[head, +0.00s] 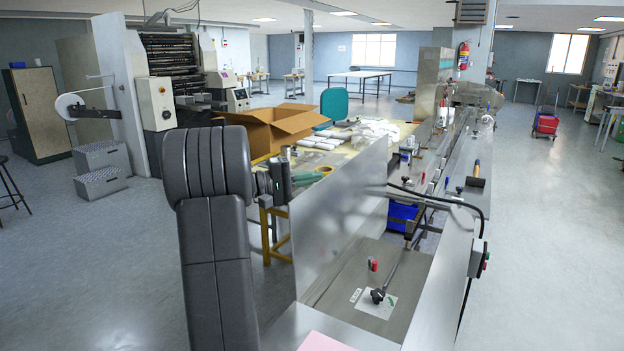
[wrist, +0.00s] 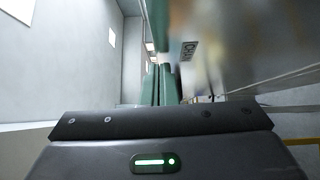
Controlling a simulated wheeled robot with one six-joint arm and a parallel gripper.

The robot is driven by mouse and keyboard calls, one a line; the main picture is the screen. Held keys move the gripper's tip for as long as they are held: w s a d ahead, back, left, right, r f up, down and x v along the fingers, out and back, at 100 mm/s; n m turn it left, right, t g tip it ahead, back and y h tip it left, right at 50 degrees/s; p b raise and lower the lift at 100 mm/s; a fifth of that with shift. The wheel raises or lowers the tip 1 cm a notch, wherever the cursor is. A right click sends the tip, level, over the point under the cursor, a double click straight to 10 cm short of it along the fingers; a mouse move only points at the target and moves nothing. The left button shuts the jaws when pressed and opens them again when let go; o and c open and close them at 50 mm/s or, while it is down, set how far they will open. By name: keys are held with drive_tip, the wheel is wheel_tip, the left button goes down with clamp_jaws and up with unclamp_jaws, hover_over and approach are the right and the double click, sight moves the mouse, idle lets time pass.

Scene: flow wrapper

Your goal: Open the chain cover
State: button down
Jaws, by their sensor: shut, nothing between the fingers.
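A large flat metal panel (head: 340,215) stands steeply upright along the left side of the machine in the head view. In the wrist view a blurred metal surface (wrist: 240,50) fills the upper right, with a small label (wrist: 187,50) starting "CHA"; this appears to be the chain cover. My gripper (head: 308,178) has green fingers and is at the panel's left side. In the wrist view my gripper (wrist: 163,75) is shut and empty, its fingers close beside the labelled surface. I cannot tell whether they touch it. The panel hides part of the machine's interior.
Right of the panel lies a metal deck with a black knob (head: 377,295) and a red piece (head: 373,264). A control box (head: 478,258) hangs on the machine's right side. A yellow-legged table with a cardboard box (head: 275,127) stands behind my gripper.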

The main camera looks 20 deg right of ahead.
drive_tip(key=a+b, duration=0.1)
drive_tip(key=a, duration=1.2)
drive_tip(key=shift+w+a+f, duration=0.25)
drive_tip(key=shift+w, duration=0.1)
drive_tip(key=d, duration=0.4)
drive_tip(key=d+p, duration=0.1)
drive_tip(key=d, duration=0.8)
drive_tip(key=shift+s+d+r, duration=0.25)
drive_tip(key=shift+d, duration=0.1)
drive_tip(key=shift+a, duration=0.1)
